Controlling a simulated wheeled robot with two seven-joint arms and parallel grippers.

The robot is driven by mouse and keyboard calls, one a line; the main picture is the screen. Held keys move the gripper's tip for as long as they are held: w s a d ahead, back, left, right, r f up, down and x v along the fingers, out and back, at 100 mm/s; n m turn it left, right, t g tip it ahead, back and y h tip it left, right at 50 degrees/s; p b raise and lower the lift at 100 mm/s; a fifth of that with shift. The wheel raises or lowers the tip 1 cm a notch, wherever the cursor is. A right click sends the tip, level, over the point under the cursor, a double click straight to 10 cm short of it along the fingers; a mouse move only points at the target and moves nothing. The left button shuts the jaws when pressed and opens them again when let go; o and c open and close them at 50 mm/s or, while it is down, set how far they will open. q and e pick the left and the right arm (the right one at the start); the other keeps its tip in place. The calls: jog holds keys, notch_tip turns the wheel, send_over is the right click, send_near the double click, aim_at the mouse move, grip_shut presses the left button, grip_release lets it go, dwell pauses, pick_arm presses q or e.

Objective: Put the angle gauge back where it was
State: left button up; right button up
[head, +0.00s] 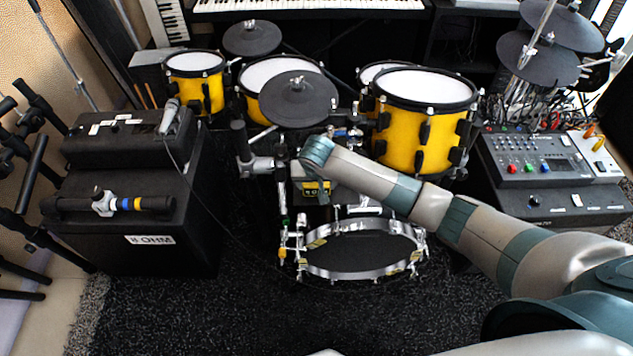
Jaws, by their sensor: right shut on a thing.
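My right arm comes in from the right and reaches over the middle of the drum kit. Its wrist bends down there, and my right gripper (311,180) points downward, seen from above and behind. The gripper is shut on a small yellow and dark thing (317,188), which looks to be the angle gauge. Most of it is hidden by the gripper and wrist, and its markings are too small to read. It is above and behind the chrome-rimmed drum (362,250); I cannot tell whether it touches anything below. My left gripper is not in view.
Yellow drums (425,115) and a dark cymbal pad (298,98) crowd around the gripper. A black speaker cabinet (130,235) with a microphone (169,117) above it stands left. A mixer (535,160) stands right. Dark carpet (225,320) is clear in front.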

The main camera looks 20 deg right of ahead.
jog(key=o, duration=1)
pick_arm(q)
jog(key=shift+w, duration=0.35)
pick_arm(e)
jog(key=shift+o, duration=0.5)
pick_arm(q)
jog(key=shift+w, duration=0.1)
pick_arm(e)
jog(key=shift+s+r, duration=0.15)
jog(key=shift+r, duration=0.5)
pick_arm(q)
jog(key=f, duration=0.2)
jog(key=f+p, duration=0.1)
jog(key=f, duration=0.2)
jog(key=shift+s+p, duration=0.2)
jog(key=shift+p, duration=0.1)
pick_arm(e)
jog(key=v, duration=1.1)
jog(key=shift+a+f, duration=0.1)
